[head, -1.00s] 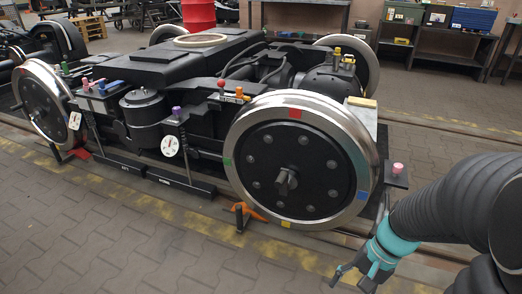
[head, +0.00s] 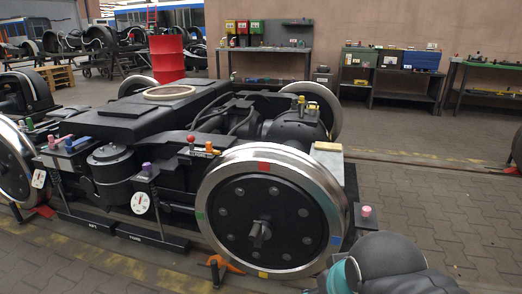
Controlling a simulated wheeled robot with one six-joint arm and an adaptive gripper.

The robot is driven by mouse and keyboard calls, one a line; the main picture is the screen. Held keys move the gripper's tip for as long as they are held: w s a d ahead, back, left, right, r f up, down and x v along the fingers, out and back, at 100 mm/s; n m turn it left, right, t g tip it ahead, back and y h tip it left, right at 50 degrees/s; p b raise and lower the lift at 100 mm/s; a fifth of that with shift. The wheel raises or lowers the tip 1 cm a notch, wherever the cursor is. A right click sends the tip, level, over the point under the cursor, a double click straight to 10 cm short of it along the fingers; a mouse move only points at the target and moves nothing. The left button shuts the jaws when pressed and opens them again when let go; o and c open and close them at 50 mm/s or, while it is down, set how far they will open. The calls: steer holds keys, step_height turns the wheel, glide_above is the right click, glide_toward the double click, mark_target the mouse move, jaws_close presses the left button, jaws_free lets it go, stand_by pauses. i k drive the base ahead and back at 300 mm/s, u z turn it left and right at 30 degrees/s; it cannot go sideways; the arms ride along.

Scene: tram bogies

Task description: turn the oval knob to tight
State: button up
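A tram bogie stands in front of me, with several small coloured knobs and handles on it. A purple knob (head: 147,168) tops a post above a round white dial (head: 140,203). A red round knob (head: 191,138) and an orange handle (head: 209,147) stand behind the large wheel (head: 262,215). A pink knob (head: 366,211) is on a bracket right of that wheel. Pink (head: 52,142) and blue (head: 69,146) handles are at the left. I cannot tell which one is the oval knob. My arm is at the bottom right; my gripper is below the picture edge.
An orange chock (head: 222,264) lies by the wheel's foot. Black plates (head: 152,239) with unreadable small lettering lie along the bogie's near side. A red drum (head: 167,58) and workbenches (head: 268,50) stand behind. The paved floor at the right is mostly clear.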

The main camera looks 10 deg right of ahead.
mark_target(366, 210)
steer(key=z, duration=0.85)
